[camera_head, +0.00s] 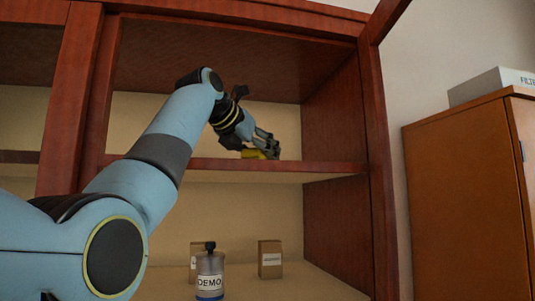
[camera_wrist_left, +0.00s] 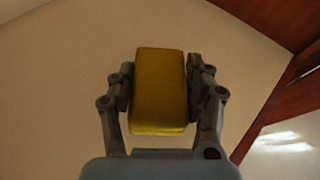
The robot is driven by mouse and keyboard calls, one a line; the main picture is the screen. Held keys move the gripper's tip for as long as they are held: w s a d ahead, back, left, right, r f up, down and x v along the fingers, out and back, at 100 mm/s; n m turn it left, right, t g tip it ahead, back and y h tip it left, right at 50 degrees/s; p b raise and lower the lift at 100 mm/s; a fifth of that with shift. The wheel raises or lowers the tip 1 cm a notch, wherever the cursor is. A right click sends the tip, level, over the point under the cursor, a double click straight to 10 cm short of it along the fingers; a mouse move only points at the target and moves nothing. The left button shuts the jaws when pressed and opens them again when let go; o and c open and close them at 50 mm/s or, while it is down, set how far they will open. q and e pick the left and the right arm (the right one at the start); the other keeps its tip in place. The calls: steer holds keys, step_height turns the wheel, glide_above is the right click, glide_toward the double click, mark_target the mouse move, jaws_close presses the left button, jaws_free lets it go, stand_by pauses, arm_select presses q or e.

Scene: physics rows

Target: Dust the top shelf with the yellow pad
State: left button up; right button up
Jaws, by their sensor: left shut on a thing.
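My left gripper (camera_head: 266,143) reaches into the upper compartment of the wooden cabinet, just above the top shelf (camera_head: 200,164). It is shut on the yellow pad (camera_head: 253,154), which is partly hidden behind the fingers in the head view. In the left wrist view the yellow pad (camera_wrist_left: 159,90) sits squarely between the two fingers of my left gripper (camera_wrist_left: 160,88). The pad is close to the shelf surface; I cannot tell whether it touches. My right gripper is not in view.
A bottle labelled DEMO (camera_head: 210,277) and a small brown box (camera_head: 270,259) stand on the lower shelf, with another box partly behind the bottle. The cabinet's right side wall (camera_head: 332,110) bounds the compartment. An orange-brown cupboard (camera_head: 465,190) with a grey box (camera_head: 490,85) on top stands at right.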

arm_select(q)
steer(key=shift+s+a+r, duration=0.1)
steer(key=shift+s+a, duration=0.4)
steer(key=shift+a, duration=1.45)
steer(key=shift+s+a, duration=0.5)
steer(key=shift+a, duration=1.4)
steer(key=shift+s+a+r, duration=0.1)
steer(key=shift+s+a, duration=0.4)
steer(key=shift+a, duration=1.45)
steer(key=shift+s+a+f, duration=0.1)
steer(key=shift+s+a, duration=0.05)
steer(key=shift+a, duration=0.35)
steer(key=shift+s+a, duration=0.15)
steer(key=shift+a, duration=0.3)
steer(key=shift+s, duration=0.2)
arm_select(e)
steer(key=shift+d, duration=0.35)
arm_select(q)
steer(key=shift+s, duration=0.1)
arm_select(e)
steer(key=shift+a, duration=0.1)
